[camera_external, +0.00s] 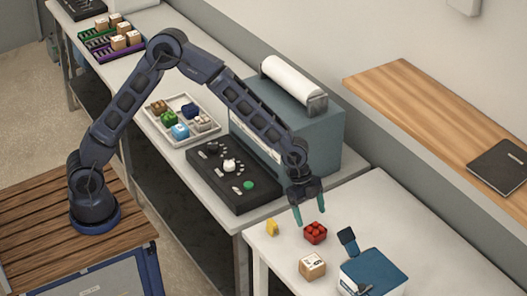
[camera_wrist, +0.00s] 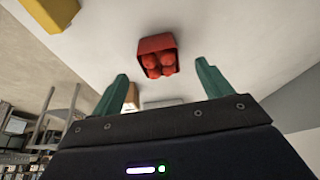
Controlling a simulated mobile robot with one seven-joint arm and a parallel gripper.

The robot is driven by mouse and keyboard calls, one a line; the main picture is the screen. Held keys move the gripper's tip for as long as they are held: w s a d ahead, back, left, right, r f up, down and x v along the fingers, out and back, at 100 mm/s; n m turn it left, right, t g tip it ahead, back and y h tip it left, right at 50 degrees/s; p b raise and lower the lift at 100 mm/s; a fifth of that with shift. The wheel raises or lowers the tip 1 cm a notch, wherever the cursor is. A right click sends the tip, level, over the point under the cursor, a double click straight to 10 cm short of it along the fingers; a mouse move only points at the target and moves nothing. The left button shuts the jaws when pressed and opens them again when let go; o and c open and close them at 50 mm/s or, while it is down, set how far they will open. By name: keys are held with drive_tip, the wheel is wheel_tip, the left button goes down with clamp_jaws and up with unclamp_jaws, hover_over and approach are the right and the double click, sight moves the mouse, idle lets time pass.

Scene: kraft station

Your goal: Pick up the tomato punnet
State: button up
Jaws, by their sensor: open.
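The tomato punnet (camera_external: 315,232) is a small red box holding several round red tomatoes. It stands on the white table (camera_external: 283,271) in the external view, and it shows at the top middle of the wrist view (camera_wrist: 158,57). My gripper (camera_external: 311,217) is open, with its two green fingers pointing down just above and behind the punnet. In the wrist view my gripper (camera_wrist: 166,85) has its fingertips spread apart, with the punnet beyond and between them. Nothing is held, and the fingers look apart from the punnet.
A yellow item (camera_external: 272,227) stands left of the punnet, and a cardboard box (camera_external: 312,266) stands in front of it. A blue device (camera_external: 372,272) is at the front right. A black control panel (camera_external: 233,176) and a large grey-blue machine (camera_external: 290,130) stand behind on the counter.

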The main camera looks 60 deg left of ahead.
sight(315, 228)
drive_tip(key=shift+d+x, duration=0.2)
drive_tip(key=shift+x, duration=1.6)
drive_tip(key=shift+d+x, duration=0.15)
drive_tip(key=shift+x, duration=1.65)
drive_tip(key=shift+s+r, duration=0.1)
drive_tip(key=shift+r, duration=0.1)
drive_tip(key=c, duration=1.1)
